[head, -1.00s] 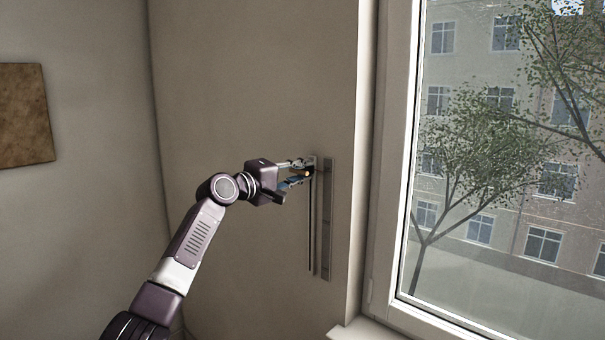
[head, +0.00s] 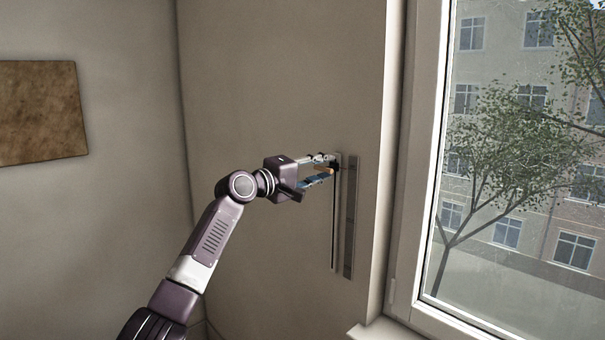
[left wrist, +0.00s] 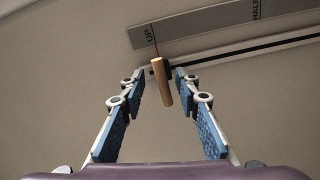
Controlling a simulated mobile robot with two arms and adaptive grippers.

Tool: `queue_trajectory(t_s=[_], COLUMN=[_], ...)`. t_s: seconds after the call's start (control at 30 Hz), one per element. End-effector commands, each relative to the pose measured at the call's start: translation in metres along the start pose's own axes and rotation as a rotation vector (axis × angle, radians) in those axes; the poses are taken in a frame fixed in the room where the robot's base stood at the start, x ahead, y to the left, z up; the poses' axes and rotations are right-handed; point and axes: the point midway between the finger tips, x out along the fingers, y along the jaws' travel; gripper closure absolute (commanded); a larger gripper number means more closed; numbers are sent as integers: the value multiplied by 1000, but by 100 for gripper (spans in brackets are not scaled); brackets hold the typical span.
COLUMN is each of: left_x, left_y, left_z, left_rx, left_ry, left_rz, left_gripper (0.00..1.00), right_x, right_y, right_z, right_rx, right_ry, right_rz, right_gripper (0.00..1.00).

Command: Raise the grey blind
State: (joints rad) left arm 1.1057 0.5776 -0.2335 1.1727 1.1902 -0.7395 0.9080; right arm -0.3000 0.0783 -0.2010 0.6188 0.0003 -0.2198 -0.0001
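The grey blind itself does not show; the visible part of the window (head: 520,150) is uncovered. On the wall beside it is a vertical slider track (head: 334,235) with a small wooden handle (head: 328,170) at its upper end. In the left wrist view the handle (left wrist: 161,82) stands out from the track, its thin red pointer at the word UP on the label plate (left wrist: 190,27). My left gripper (head: 326,169) is open, its blue-padded fingers on either side of the handle with gaps. My right gripper is not in view.
The label plate also reads HALF, further along. A brown panel (head: 42,112) hangs on the left wall. The window frame (head: 420,180) and sill (head: 385,330) lie right of the track. The wall around the gripper is clear.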

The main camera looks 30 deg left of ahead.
Motion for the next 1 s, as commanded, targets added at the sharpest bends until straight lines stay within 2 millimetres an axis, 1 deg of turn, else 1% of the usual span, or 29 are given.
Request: queue_trajectory(t_s=[0.3,0.5,0.6,0.7,1.0], left_x=[-58,-88,-97,-102,-103], left_y=[-1,0,0,0,1], left_z=[0,-1,-1,-1,-1], left_rx=[3,3,1,1,0], left_ry=[2,3,2,1,1], left_rz=[-1,0,2,1,2], left_gripper=[70,70,70,70,70], right_x=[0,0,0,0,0], right_y=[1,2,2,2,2], right_z=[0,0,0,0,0], right_rx=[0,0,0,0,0], right_ry=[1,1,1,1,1], right_rz=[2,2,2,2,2], right_gripper=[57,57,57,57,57])
